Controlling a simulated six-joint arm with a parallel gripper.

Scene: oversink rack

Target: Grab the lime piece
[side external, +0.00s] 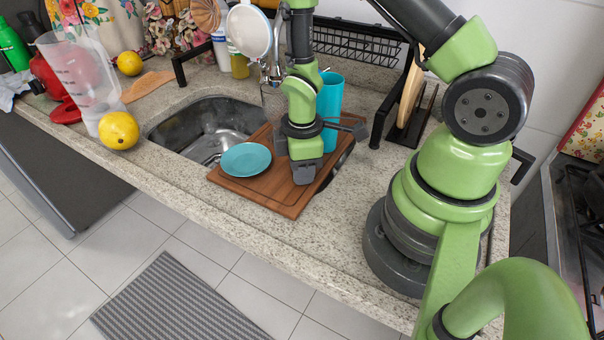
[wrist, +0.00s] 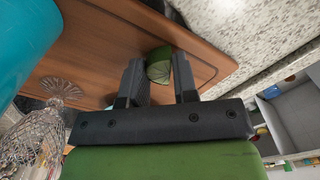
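The lime piece (wrist: 159,66) is a small green wedge, seen between the two fingertips of my gripper (wrist: 160,72) in the wrist view. It fills the gap and appears to touch both fingers, which are parted by about its width. The lime is over or on the brown wooden board (wrist: 85,55), near the board's edge. In the side external view my gripper (side external: 306,172) points down at the right part of the board (side external: 258,196). The lime is hidden there behind the gripper.
A teal plate (side external: 246,159) lies on the board left of my gripper. A teal cup (side external: 329,100) and a glass stand close behind it. The sink basin (side external: 205,128) opens to the left.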

